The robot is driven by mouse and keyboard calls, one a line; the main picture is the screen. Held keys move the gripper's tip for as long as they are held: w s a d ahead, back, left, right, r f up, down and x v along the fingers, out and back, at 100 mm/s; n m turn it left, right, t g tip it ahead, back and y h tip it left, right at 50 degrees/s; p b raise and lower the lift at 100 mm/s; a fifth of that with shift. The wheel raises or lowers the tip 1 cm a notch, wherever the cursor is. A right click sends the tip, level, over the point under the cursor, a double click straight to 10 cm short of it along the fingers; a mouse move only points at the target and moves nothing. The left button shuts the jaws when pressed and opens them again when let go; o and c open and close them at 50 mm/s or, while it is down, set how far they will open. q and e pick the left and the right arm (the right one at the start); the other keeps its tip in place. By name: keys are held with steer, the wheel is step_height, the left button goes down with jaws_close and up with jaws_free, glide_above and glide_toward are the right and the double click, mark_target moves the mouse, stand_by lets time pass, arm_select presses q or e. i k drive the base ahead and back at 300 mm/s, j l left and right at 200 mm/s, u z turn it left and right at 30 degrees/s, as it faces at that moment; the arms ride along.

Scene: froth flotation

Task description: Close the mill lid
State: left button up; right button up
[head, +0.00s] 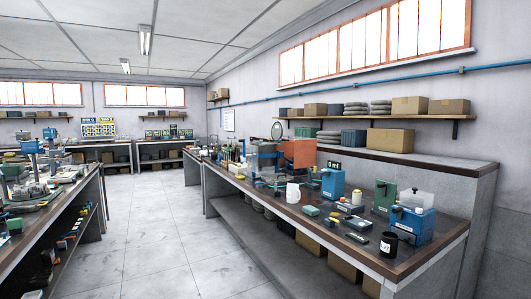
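No gripper and no arm of mine shows in the head view. A blue box-shaped machine (412,226) stands near the front right end of the right-hand bench. A pale, see-through panel (416,199) stands up at its top back and looks like a raised lid. I cannot tell for certain that this machine is the mill. Another blue machine (333,186) stands farther left on the same bench, with a green machine (384,198) between the two.
The right-hand bench (437,247) also holds a black cup (389,243), a white jug (293,193), an orange panel (299,153) and several small items. A cluttered left bench (45,240) faces it. The tiled floor (165,235) between the benches is clear.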

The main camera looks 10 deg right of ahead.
mark_target(277, 129)
steer(key=i+j+u, duration=0.3)
steer(key=i, duration=0.5)
steer(key=i+l+u, duration=0.1)
steer(key=i+u, duration=0.15)
steer(key=i, duration=2.15)
steer(key=i+j, duration=0.1)
steer(key=i, duration=1.45)
steer(key=l+z, duration=0.05)
steer(key=l, duration=0.05)
